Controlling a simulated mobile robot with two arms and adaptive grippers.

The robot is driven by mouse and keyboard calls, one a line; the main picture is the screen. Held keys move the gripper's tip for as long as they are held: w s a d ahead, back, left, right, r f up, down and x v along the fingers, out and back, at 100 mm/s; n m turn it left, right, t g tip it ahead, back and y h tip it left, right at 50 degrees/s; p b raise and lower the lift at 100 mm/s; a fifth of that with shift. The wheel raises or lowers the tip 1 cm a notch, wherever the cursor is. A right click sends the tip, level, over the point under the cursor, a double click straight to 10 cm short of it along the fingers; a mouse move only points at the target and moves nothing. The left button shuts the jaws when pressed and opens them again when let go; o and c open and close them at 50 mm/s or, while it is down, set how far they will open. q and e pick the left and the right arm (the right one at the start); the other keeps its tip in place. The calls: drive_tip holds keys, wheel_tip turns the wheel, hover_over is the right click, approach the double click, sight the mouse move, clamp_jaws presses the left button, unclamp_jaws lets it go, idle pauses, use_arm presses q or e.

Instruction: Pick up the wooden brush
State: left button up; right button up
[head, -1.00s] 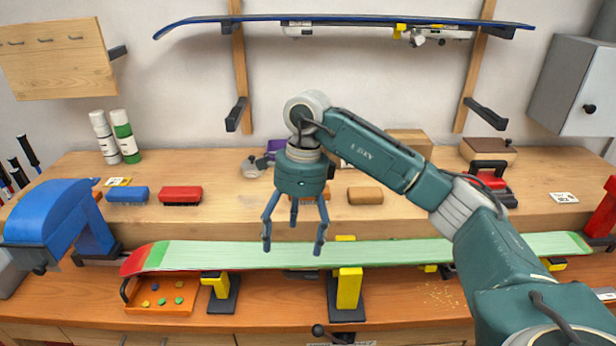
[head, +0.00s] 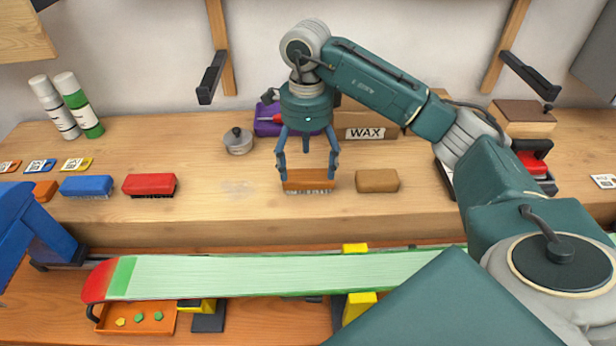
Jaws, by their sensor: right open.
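The wooden brush (head: 308,181), orange-brown with pale bristles below, sits on the raised wooden shelf near the middle of the head view. My right gripper (head: 307,168) points down over it, open. Its fingers show at the left and right ends of the brush and partly cover its top. I cannot tell whether they touch it. My left gripper is not in view.
A tan block (head: 377,181) lies close to the right of the brush. A red brush (head: 150,185) and a blue brush (head: 87,186) lie to the left. Behind stand a round tin (head: 238,141) and a WAX box (head: 366,124). A ski (head: 250,275) lies in front.

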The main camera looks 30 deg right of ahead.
sight(310, 179)
drive_tip(key=shift+f, duration=0.6)
drive_tip(key=f, duration=0.1)
drive_tip(key=f+p, duration=0.1)
drive_tip(key=f, duration=0.1)
drive_tip(key=f+p, duration=0.1)
drive_tip(key=shift+s+d+f, duration=0.2)
drive_tip(key=shift+s+d, duration=0.05)
drive_tip(key=shift+d, duration=0.1)
drive_tip(key=shift+f, duration=0.25)
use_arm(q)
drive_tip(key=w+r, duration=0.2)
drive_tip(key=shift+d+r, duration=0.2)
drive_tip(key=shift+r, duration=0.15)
use_arm(e)
drive_tip(key=shift+w, duration=0.1)
drive_tip(key=shift+c, duration=1)
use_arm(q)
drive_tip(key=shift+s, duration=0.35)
use_arm(e)
drive_tip(key=c, duration=1.1)
